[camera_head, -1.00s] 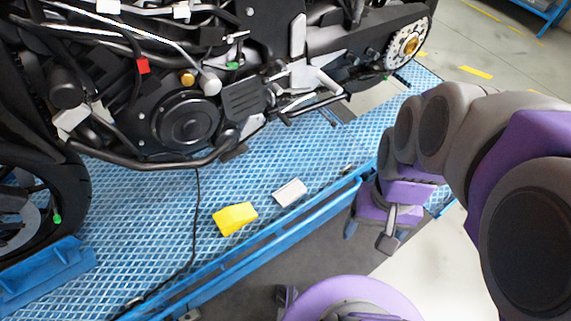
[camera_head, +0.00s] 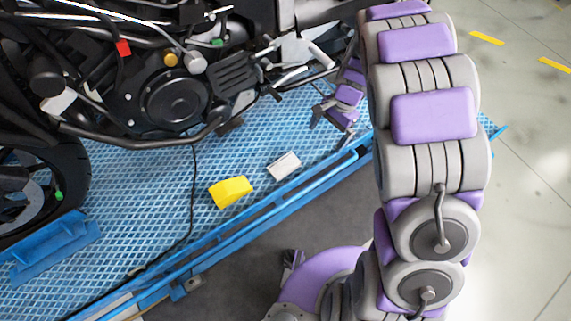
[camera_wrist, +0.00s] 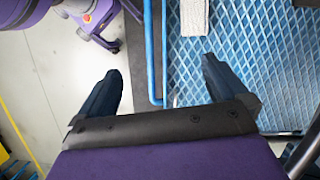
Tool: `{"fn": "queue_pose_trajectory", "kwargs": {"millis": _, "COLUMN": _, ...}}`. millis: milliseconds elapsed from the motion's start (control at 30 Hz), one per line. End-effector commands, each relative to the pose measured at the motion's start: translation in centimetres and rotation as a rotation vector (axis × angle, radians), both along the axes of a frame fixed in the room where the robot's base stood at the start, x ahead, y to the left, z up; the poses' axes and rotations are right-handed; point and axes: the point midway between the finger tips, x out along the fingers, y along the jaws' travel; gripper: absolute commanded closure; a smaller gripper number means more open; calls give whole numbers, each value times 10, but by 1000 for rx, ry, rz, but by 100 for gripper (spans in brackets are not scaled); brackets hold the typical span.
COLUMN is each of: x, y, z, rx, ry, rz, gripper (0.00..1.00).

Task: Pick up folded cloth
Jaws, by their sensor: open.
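The folded cloth (camera_head: 284,166) is a small, pale, flat rectangle lying on the blue grid platform near its front rail. In the wrist view the cloth (camera_wrist: 195,16) is white and textured, cut off by the top edge. It lies beyond my right-hand finger, slightly left of that finger's tip. My gripper (camera_wrist: 161,68) is open with nothing between its fingers. In the head view my gripper (camera_head: 331,128) is over the platform, right of and farther back than the cloth, apart from it.
A yellow block-like object (camera_head: 230,191) lies left of the cloth. A black motorcycle (camera_head: 175,100) stands behind on the platform. A dark cable (camera_head: 194,200) runs down the platform at left. The blue rail (camera_wrist: 153,50) passes between my fingers in the wrist view.

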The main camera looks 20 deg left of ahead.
Motion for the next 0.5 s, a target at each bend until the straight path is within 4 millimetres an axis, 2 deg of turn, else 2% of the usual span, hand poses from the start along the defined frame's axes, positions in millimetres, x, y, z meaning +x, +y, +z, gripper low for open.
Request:
{"fn": "queue_pose_trajectory", "kwargs": {"millis": 100, "x": 9, "y": 36, "z": -38, "rx": 7, "ry": 31, "rz": -31, "gripper": 0}}
{"fn": "queue_pose_trajectory", "kwargs": {"millis": 233, "x": 14, "y": 67, "z": -68, "rx": 18, "ry": 51, "rz": -62, "gripper": 0}}
{"fn": "queue_pose_trajectory", "kwargs": {"millis": 367, "x": 14, "y": 83, "z": -87, "rx": 28, "ry": 70, "rz": -83, "gripper": 0}}
{"fn": "queue_pose_trajectory", "kwargs": {"millis": 500, "x": 14, "y": 85, "z": -94, "rx": 40, "ry": 77, "rz": -95, "gripper": 0}}
